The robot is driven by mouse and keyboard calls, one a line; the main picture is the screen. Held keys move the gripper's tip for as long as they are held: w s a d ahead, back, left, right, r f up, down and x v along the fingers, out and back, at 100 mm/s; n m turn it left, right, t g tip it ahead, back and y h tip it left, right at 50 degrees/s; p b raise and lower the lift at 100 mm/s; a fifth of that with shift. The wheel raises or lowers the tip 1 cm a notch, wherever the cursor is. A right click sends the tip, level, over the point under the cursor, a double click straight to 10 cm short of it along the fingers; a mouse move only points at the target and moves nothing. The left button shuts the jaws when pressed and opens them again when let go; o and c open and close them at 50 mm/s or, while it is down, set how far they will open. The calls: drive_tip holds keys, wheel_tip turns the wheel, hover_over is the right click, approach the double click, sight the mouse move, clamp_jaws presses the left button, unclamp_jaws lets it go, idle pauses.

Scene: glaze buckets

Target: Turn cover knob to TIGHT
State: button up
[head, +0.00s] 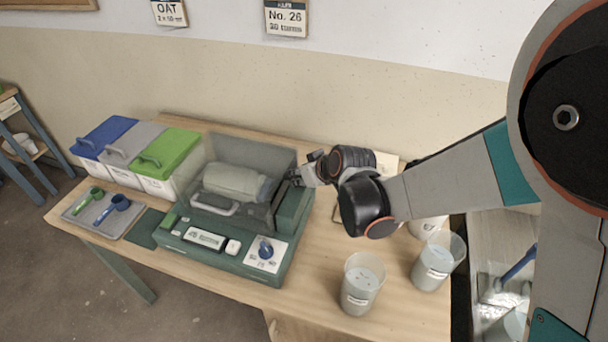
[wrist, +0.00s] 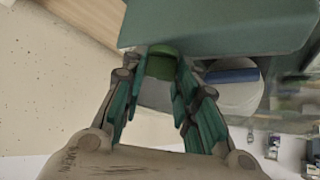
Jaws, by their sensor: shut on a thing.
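A green machine (head: 215,253) stands on the table with a clear cover (head: 230,150) over a pale drum (head: 235,182). My gripper (head: 300,178) is at the right side of the machine, by the upper end of its green housing (head: 294,205). In the wrist view, my gripper (wrist: 158,78) has its green-padded fingers either side of a round green knob (wrist: 161,62) on the machine's side, and is shut on it. The knob's markings and its turn position cannot be made out. A separate blue dial (head: 265,248) sits on the front panel.
Two clear cups of pale stuff stand at the table's right, one nearer (head: 360,285) and one farther (head: 437,262). Bins with blue, grey and green lids (head: 168,155) stand left of the machine. A tray (head: 78,212) holds green and blue scoops.

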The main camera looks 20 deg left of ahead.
drive_tip(key=shift+m+t+h, duration=0.3)
drive_tip(key=shift+m+t, duration=0.1)
drive_tip(key=shift+m, duration=0.2)
drive_tip(key=o, duration=1.1)
drive_tip(key=shift+c, duration=0.2)
drive_tip(key=shift+n, duration=0.3)
drive_tip(key=n+g+y, duration=0.1)
drive_tip(key=n+g, duration=0.1)
drive_tip(key=w+n+g+y+p, duration=0.1)
drive_tip(key=n+g, duration=0.1)
drive_tip(key=n, duration=0.1)
drive_tip(key=shift+d+r+n+g+p, duration=0.1)
drive_tip(key=shift+d+n+g+p, duration=0.1)
drive_tip(key=shift+n+g+p, duration=0.1)
drive_tip(key=p+v, duration=0.3)
drive_tip(key=v, duration=1)
drive_tip(key=shift+s+d, duration=0.25)
drive_tip(key=shift+s, duration=0.1)
drive_tip(key=shift+r, duration=0.1)
